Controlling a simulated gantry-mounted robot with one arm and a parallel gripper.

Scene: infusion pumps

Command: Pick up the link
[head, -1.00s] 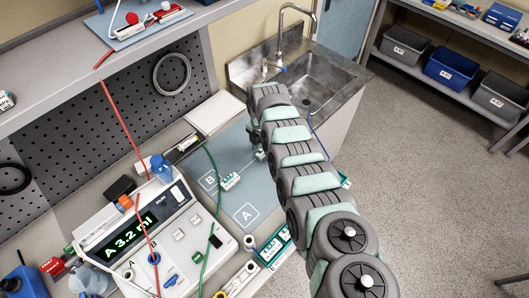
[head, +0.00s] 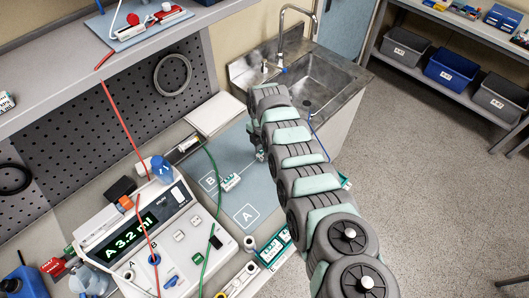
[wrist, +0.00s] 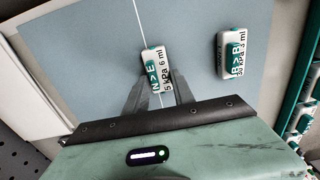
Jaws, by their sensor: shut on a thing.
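In the wrist view, a small white link with a teal band (wrist: 155,69), its print reading roughly "N>E, 5 kPa 6 ml", is between the fingers of my gripper (wrist: 158,88). The fingers are shut on its near part, and its far end sticks out past them. I cannot tell whether it touches the mat below. A second similar link (wrist: 231,53), with print ending in "3 ml", lies apart to the right; it also shows in the head view (head: 230,182). In the head view my arm mostly hides my gripper and the held link.
The blue-grey mat (head: 222,166) has squares marked A and B. A pump console (head: 160,232) reading "A 3.2 ml", with red and green tubes, stands at the left. A teal rack (head: 273,246) is at the mat's near edge. A sink (head: 312,82) lies beyond.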

